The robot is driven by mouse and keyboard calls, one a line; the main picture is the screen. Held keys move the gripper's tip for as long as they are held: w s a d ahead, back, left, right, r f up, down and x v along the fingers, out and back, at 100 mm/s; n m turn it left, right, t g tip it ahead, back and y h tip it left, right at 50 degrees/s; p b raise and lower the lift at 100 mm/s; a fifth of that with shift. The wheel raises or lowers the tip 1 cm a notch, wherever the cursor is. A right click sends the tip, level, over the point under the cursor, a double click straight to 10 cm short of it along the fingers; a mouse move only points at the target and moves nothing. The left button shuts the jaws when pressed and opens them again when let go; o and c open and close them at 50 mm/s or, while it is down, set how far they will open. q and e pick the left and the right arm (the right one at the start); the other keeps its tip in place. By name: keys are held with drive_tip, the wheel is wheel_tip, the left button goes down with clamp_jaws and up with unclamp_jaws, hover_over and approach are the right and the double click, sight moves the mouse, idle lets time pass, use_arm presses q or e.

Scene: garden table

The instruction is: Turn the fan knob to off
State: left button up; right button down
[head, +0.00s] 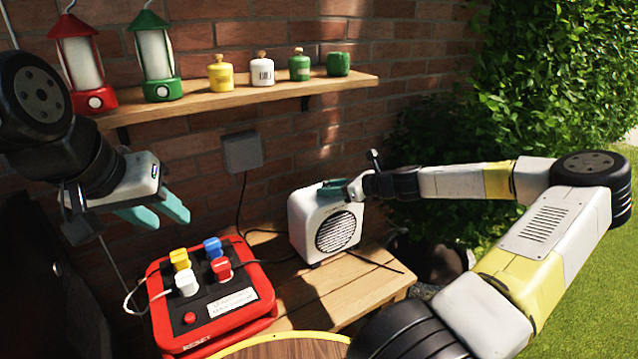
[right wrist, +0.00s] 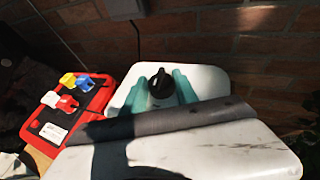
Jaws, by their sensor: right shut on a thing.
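The white fan (head: 325,225) with a round dark grille stands upright on the wooden bench. In the right wrist view its white top (right wrist: 210,80) fills the middle, and a black knob (right wrist: 161,84) stands on it. My right gripper (head: 328,188) is at the fan's top; in the right wrist view its teal fingers (right wrist: 160,88) are on either side of the knob, shut on it. The knob's markings cannot be read. In the head view the fingers hide the knob. My left gripper (head: 165,220) is empty, its fingers apart, above and behind the red box.
A red box (head: 262,303) with coloured plugs sits left of the fan. Cables run to a grey wall box (head: 242,152). A shelf (head: 225,100) holds two lanterns and several canisters. A grey bar (right wrist: 175,120) crosses the wrist view.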

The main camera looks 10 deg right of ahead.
drive_tip(key=n+g+y, duration=0.1)
drive_tip(key=n+g, duration=0.1)
drive_tip(key=n+g+y, duration=0.1)
drive_tip(key=n+g, duration=0.1)
drive_tip(key=w+n+g+y, duration=0.1)
drive_tip(key=n+g, duration=0.1)
drive_tip(key=shift+d+y, duration=0.2)
drive_tip(key=shift+y, duration=0.1)
drive_tip(key=n+g, duration=0.4)
drive_tip(key=g, duration=0.1)
drive_tip(key=shift+w+n+y, duration=0.25)
drive_tip(key=shift+n+y, duration=0.05)
drive_tip(key=shift+n, duration=0.1)
drive_tip(key=shift+w+a+n+g+h, duration=0.1)
drive_tip(key=shift+n+g+h, duration=0.3)
drive_tip(key=shift+n+g, duration=1.2)
drive_tip(key=shift+g, duration=0.6)
drive_tip(key=c, duration=1)
unclamp_jaws()
drive_tip(key=shift+o, duration=0.2)
